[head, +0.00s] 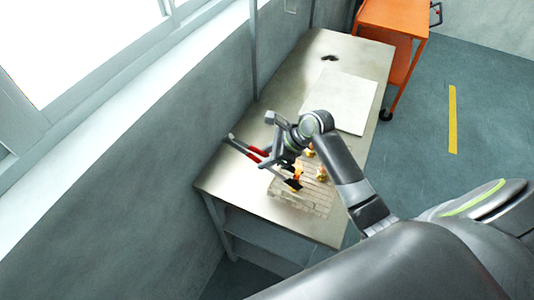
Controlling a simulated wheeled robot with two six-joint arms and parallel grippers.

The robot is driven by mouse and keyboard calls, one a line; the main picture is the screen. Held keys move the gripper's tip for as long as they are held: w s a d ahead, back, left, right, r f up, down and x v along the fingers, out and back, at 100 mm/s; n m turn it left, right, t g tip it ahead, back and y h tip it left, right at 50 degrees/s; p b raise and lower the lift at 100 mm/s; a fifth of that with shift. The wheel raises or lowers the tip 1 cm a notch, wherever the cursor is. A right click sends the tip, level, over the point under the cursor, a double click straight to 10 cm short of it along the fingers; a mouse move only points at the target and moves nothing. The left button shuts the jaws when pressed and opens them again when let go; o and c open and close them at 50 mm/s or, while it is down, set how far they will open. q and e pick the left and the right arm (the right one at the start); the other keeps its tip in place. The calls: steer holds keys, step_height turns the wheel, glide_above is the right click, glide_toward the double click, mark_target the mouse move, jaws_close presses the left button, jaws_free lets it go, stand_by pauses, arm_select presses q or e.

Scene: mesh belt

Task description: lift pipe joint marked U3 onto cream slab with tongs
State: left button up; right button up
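My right gripper (274,160) reaches over the table from the right and looks shut on the tongs, though its fingers are partly hidden. The tongs have red handles (256,152). Their dark tips point down to the right over the mesh belt (315,203). A glowing orange pipe joint (298,170) is close to the tips; I cannot tell whether they touch it. Two more yellow-orange joints, one upper (310,152) and one at right (321,174), are on or by the mesh. The U3 mark is too small to read. The cream slab (353,103) lies flat and bare behind. My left gripper is out of view.
The pale metal table (230,182) stands along a grey wall with a window. A small dark object (329,58) lies at its far end. An orange cart (395,18) stands beyond. Table space left of the slab is clear. My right forearm covers part of the table's right edge.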

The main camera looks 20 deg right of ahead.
jaws_close()
step_height(320, 180, up, 12)
steer(key=shift+p, duration=0.35)
stand_by(0.6)
